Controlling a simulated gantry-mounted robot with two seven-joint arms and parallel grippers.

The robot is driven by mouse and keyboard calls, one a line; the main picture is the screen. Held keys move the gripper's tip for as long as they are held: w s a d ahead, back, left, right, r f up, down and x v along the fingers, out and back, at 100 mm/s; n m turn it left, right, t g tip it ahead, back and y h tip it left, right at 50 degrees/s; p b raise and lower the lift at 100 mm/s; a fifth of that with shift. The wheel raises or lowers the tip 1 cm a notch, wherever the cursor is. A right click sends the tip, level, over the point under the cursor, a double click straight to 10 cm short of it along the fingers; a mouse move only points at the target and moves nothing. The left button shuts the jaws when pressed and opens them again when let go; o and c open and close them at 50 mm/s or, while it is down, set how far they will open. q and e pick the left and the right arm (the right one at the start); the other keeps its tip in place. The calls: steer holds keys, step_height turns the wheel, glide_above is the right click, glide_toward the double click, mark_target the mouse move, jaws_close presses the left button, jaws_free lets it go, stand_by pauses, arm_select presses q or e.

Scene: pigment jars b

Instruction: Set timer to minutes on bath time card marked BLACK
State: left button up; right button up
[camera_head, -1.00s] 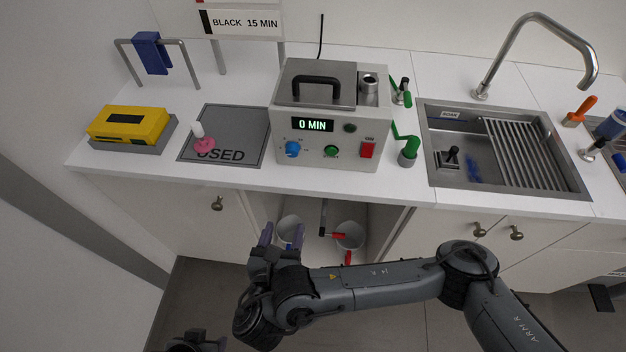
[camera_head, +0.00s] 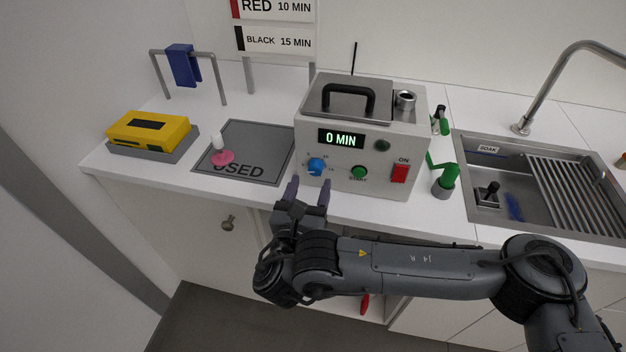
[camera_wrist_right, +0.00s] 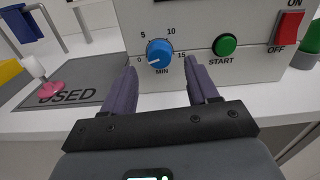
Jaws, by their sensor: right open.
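The bath machine (camera_head: 360,123) stands on the counter, and its display (camera_head: 341,139) reads 0 MIN. Its blue timer knob (camera_head: 317,166) is on the lower left of the front. In the right wrist view the knob (camera_wrist_right: 159,53) has marks 0, 5, 10 and 15, and its white mark points near 0. The card on the wall stand marked BLACK (camera_head: 275,41) reads 15 MIN. My right gripper (camera_head: 308,187) is open and empty, just in front of and below the knob; its fingers (camera_wrist_right: 161,88) show on both sides below the knob, apart from it. My left gripper is not in view.
A green START button (camera_head: 359,172) and a red ON/OFF switch (camera_head: 400,173) are right of the knob. A USED mat (camera_head: 262,143) with a pink-based item (camera_head: 222,156) lies left. A yellow box (camera_head: 150,131) and sink (camera_head: 467,161) flank the area.

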mark_target(315, 172)
steer(key=shift+b+x, duration=0.35)
steer(key=shift+x, duration=1.35)
